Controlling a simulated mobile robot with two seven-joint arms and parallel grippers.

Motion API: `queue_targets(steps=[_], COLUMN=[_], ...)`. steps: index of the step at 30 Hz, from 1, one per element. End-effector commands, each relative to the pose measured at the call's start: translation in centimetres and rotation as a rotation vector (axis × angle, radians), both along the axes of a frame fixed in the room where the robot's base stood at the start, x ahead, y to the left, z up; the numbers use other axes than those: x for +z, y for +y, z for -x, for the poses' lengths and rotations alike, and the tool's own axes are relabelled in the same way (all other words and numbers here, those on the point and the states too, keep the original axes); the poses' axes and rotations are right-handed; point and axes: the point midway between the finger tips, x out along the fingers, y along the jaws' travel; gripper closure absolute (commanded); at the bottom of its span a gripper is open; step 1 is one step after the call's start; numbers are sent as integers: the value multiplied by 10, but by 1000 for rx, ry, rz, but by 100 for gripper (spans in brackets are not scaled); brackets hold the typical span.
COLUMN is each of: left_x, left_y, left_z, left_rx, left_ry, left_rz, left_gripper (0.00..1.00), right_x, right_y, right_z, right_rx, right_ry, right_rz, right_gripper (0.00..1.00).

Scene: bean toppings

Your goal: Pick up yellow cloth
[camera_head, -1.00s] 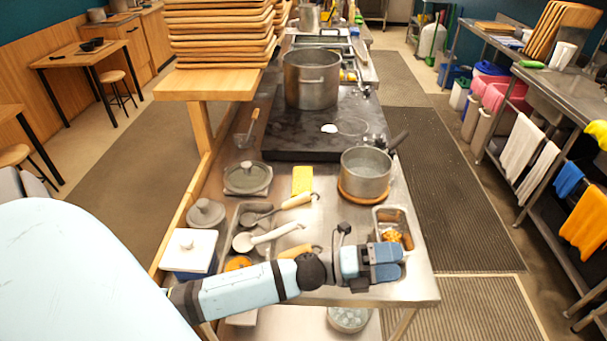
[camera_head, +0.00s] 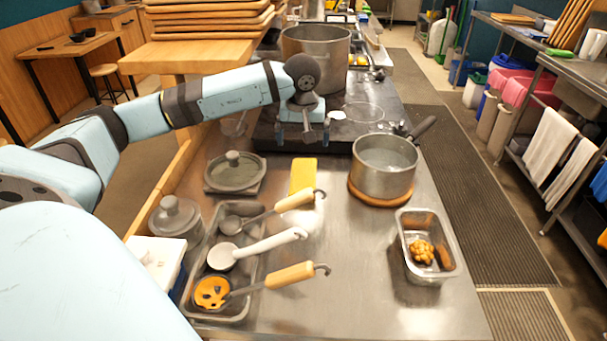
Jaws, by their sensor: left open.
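The yellow cloth (camera_head: 303,174) is a small flat yellow rectangle on the steel counter, between the lidded grey pot and the steel saucepan. Its near end meets the wooden handle of a ladle (camera_head: 292,201), which partly covers it. My left gripper (camera_head: 302,137) is open and empty, pointing down. It appears above the front edge of the black cooktop, just beyond the cloth's far end in the picture; its exact height is hard to tell. My right gripper is not in view.
A steel saucepan (camera_head: 384,165) stands right of the cloth and a lidded pot (camera_head: 235,170) left of it. A tray (camera_head: 244,292) holds several ladles in front. A steel container (camera_head: 433,272) with brown food stands at right. The counter's middle front is clear.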

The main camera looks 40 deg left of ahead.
Motion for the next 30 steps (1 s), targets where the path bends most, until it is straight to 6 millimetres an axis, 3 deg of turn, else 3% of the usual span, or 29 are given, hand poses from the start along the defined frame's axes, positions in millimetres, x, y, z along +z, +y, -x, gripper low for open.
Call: queue_targets(steps=[5, 12, 23, 30], left_x=[-22, -68, -95, -131], left_y=[4, 8, 10, 12], left_z=[-2, -7, -10, -13], left_rx=[1, 0, 0, 0], left_ry=[5, 3, 2, 2], left_rz=[-10, -7, -6, -6], left_gripper=[0, 0, 0, 0], right_x=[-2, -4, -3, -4], right_y=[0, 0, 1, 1], right_z=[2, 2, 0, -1], right_rx=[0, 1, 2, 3], right_ry=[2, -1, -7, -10], right_rz=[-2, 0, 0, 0], right_gripper=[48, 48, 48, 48])
